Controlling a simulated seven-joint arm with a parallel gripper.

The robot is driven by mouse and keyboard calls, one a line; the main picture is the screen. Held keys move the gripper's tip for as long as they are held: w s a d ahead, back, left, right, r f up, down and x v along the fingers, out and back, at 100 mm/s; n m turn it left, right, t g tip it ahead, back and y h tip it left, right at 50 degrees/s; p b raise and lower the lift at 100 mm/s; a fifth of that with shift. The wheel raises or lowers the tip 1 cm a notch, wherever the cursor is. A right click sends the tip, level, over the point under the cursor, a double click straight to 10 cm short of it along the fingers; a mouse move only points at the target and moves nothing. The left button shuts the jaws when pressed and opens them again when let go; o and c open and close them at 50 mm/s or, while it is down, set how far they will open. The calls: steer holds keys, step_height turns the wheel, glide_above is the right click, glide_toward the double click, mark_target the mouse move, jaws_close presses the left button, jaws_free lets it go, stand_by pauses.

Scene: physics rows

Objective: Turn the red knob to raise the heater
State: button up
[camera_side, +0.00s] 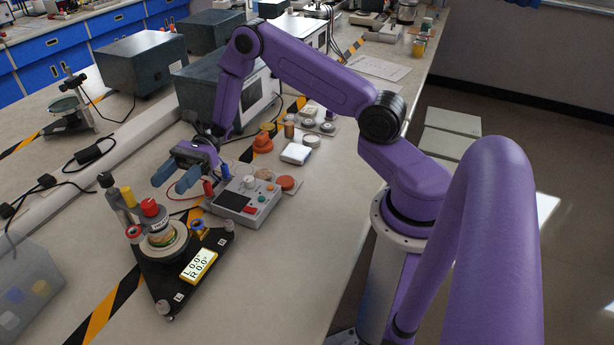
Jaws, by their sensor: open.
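A black triangular stand (165,282) sits on the bench at the left, with a yellow display (199,264) reading "L 0.0 R 0.0". My gripper (176,182) has blue fingers, is open and empty, and hangs behind and above the stand, apart from the red parts.
A grey control box (242,200) with knobs and upright red and blue plugs stands right of the stand. Dark equipment boxes (140,64) line the back. The bench front right of the stand is clear.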

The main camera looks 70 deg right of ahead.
steer(key=d, duration=0.9)
steer(key=s+a+r+n+g+h, duration=0.2)
steer(key=s+a+n+g+h, duration=0.25)
steer(key=s, duration=0.25)
steer(key=s+a+r+n+g+h, duration=0.3)
steer(key=s+a+n+h, duration=0.1)
steer(key=s+n, duration=0.15)
steer(key=s+d+r+n+t+h, duration=0.1)
steer(key=s+d+n+t+h, duration=0.1)
steer(key=s+n+h, duration=0.2)
steer(key=s+d+r+n+t+h, duration=0.1)
steer(key=s+n+t+h, duration=0.2)
steer(key=s+n, duration=0.6)
steer(key=shift+s+d+r+n+h, duration=0.15)
steer(key=shift+s+d+n+h, duration=0.2)
steer(key=shift+s+h, duration=1.15)
steer(key=shift+s+y, duration=0.2)
steer(key=shift+y, duration=0.05)
